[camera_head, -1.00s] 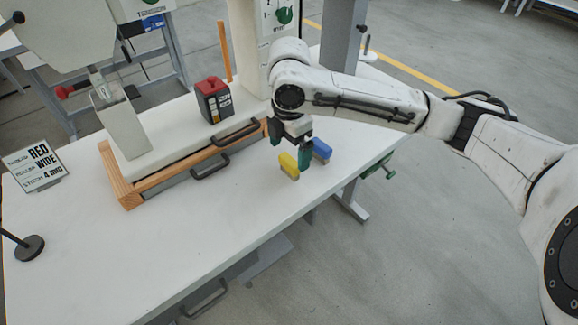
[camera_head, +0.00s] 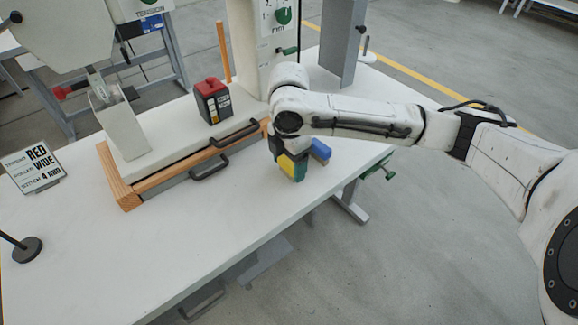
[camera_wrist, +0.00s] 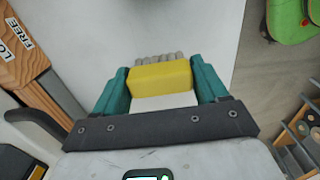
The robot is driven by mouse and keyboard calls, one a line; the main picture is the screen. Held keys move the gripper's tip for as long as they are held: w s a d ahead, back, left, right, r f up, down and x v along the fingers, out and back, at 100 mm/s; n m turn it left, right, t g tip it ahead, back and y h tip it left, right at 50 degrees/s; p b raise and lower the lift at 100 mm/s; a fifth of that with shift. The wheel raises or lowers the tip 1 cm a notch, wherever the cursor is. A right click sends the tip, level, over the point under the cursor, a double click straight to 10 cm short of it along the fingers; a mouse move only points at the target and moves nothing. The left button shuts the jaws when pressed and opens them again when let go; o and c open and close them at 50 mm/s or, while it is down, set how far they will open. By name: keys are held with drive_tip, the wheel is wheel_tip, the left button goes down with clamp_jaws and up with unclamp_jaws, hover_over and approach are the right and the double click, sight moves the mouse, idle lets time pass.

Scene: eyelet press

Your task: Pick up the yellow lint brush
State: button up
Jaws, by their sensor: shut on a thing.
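The yellow lint brush (camera_wrist: 160,76) sits between the two teal fingers of my gripper (camera_wrist: 163,88) in the wrist view. My gripper is shut on it. In the head view my gripper (camera_head: 291,169) is low over the white table, and a yellow part of the brush (camera_head: 286,164) shows beside a finger. A pale grey part of the brush shows past its yellow part in the wrist view. I cannot tell whether the brush touches the table.
A blue block-like brush (camera_head: 320,149) lies just right of my gripper. A wooden-edged machine bed with black handles (camera_head: 209,167) is to the left, with a red-topped box (camera_head: 213,101) behind. The white table (camera_head: 150,245) is clear in front; its right edge is close.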

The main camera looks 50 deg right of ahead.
drive_tip(key=c, duration=0.3)
drive_tip(key=shift+r, duration=0.85)
drive_tip(key=s+a+r+p, duration=0.1)
drive_tip(key=s+r+p, duration=0.2)
drive_tip(key=s+r, duration=0.1)
drive_tip(key=s+a+r+p, duration=0.1)
drive_tip(key=s+r+p, duration=0.2)
drive_tip(key=s, duration=0.1)
drive_tip(key=s+a+r+p, duration=0.1)
drive_tip(key=s+r+p, duration=0.2)
drive_tip(key=s+r, duration=0.1)
drive_tip(key=shift+s+a+r+p, duration=0.3)
drive_tip(key=shift+s+a+p, duration=0.1)
drive_tip(key=shift+s, duration=0.15)
drive_tip(key=shift+s+a+f+p, duration=0.1)
drive_tip(key=shift+p, duration=0.25)
